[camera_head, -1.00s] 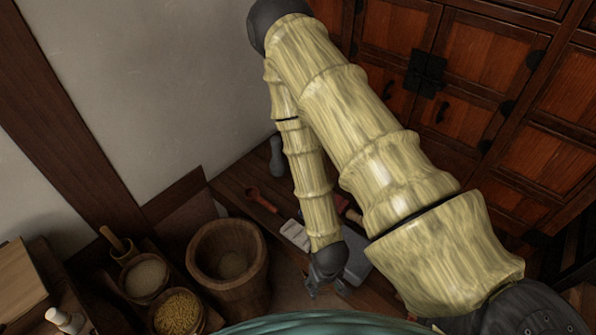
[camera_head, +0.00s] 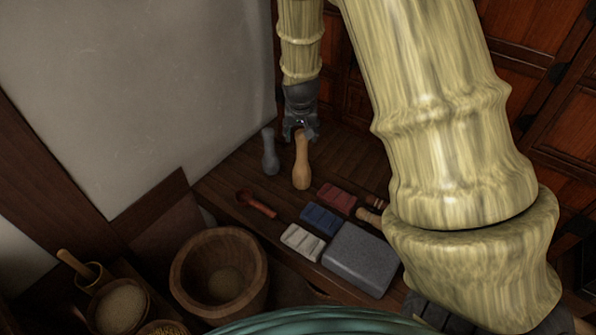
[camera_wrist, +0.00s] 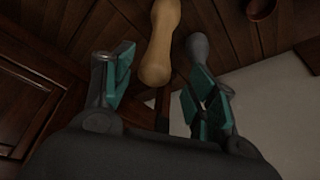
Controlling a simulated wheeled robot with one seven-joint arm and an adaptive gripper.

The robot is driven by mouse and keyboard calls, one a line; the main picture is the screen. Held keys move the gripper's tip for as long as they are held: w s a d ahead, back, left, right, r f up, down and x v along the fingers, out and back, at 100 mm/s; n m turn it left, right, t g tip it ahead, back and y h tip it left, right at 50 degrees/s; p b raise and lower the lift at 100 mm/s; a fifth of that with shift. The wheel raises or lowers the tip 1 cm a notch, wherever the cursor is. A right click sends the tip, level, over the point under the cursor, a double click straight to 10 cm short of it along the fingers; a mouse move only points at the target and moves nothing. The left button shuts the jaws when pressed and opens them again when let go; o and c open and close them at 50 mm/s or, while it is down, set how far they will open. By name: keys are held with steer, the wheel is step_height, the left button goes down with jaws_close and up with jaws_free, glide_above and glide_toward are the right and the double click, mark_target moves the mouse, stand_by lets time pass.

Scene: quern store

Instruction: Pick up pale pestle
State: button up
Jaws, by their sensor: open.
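The pale pestle (camera_head: 301,165), light tan wood, stands upright on the dark wooden surface. It also shows in the wrist view (camera_wrist: 161,40), where its near end is between my two fingers. My gripper (camera_head: 301,132) is open, pointing down at the pestle's top end. In the wrist view my gripper (camera_wrist: 158,75) has green-padded fingers on either side, with gaps to the pestle. The top end is partly hidden by the gripper in the head view, and I cannot tell how deep it sits between the fingers.
A grey pestle (camera_head: 270,153) stands close left of the pale one and shows behind my right finger in the wrist view (camera_wrist: 199,47). A wall is left.

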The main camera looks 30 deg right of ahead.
mark_target(301, 134)
steer(key=shift+w+d+r, duration=0.15)
steer(key=shift+w+d, duration=0.05)
steer(key=shift+w, duration=0.25)
steer(key=x, duration=0.5)
steer(key=shift+w+b, duration=0.1)
steer(key=shift+b, duration=0.25)
steer(key=x, duration=0.3)
steer(key=b+x, duration=0.1)
steer(key=shift+d+f, duration=0.25)
steer(key=shift+d, duration=0.05)
steer(key=shift+d+f, duration=0.1)
steer(key=shift+f, duration=0.3)
steer(key=shift+r, duration=0.1)
jaws_close()
